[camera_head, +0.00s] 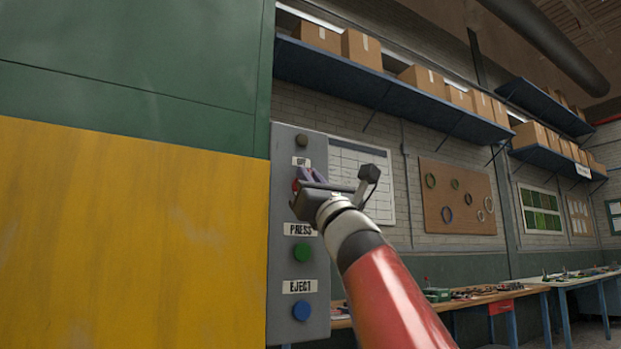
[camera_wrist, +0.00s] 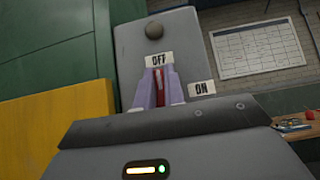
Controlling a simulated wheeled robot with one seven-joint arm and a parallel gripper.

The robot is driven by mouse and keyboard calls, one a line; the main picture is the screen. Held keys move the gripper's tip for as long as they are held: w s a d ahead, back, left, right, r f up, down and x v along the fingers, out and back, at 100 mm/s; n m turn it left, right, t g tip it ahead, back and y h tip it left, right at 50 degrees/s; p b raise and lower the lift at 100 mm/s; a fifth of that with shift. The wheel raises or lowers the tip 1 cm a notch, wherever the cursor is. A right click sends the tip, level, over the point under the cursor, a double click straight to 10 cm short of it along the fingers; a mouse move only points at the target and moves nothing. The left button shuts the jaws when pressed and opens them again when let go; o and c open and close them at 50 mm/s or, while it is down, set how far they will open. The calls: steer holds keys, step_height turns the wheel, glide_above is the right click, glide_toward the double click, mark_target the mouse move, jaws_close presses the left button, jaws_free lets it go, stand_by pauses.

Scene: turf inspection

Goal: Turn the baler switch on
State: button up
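The baler switch is a red handle (camera_wrist: 160,84) on the grey control panel (camera_wrist: 193,45). In the wrist view it stands roughly upright, pointing towards the OFF label (camera_wrist: 159,61). The ON label (camera_wrist: 202,89) is to its right and lower. My gripper (camera_wrist: 161,80) has a lavender finger on each side of the handle, with little gap showing, and looks shut on it. In the head view my gripper (camera_head: 312,176) is at the panel, just below the OFF label (camera_head: 302,161). It hides most of the switch and the ON label there.
Below the switch are a green PRESS button (camera_head: 303,252) and a blue EJECT button (camera_head: 302,310). A dark round knob (camera_head: 302,140) is above. A yellow and green wall (camera_head: 130,230) stands close on the left. Workbenches (camera_head: 490,297) and boxed shelves (camera_head: 400,96) are at the right.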

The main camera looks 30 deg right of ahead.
steer(key=shift+m+h+b, duration=0.35)
steer(key=shift+m+h, duration=0.05)
steer(key=shift+h, duration=0.1)
jaws_close()
steer(key=m+g+h+b, duration=0.1)
steer(key=m+h, duration=0.3)
steer(key=m+g+h+b, duration=0.1)
steer(key=m+g+h, duration=0.1)
steer(key=m+h, duration=0.2)
steer(key=m+g+h+b, duration=0.2)
steer(key=m+h, duration=0.1)
steer(key=m, duration=0.3)
steer(key=shift+d+h, duration=0.25)
steer(key=shift+h, duration=0.15)
steer(key=shift+d+f+m+g+p, duration=0.1)
steer(key=shift+f+m+g+p, duration=0.05)
steer(key=shift+m+g+p, duration=1.65)
steer(key=shift+d+f+m+g+p, duration=0.15)
steer(key=shift+m+g+p, duration=1.1)
steer(key=shift+m, duration=1)
steer(key=shift+d+f+m+g+p, duration=0.1)
steer(key=shift+f+m+g+p, duration=0.05)
steer(key=shift+m+g+p, duration=1.65)
steer(key=shift+a+f+m+t, duration=0.1)
steer(key=shift+m+t, duration=0.25)
steer(key=o, duration=0.6)
jaws_free()
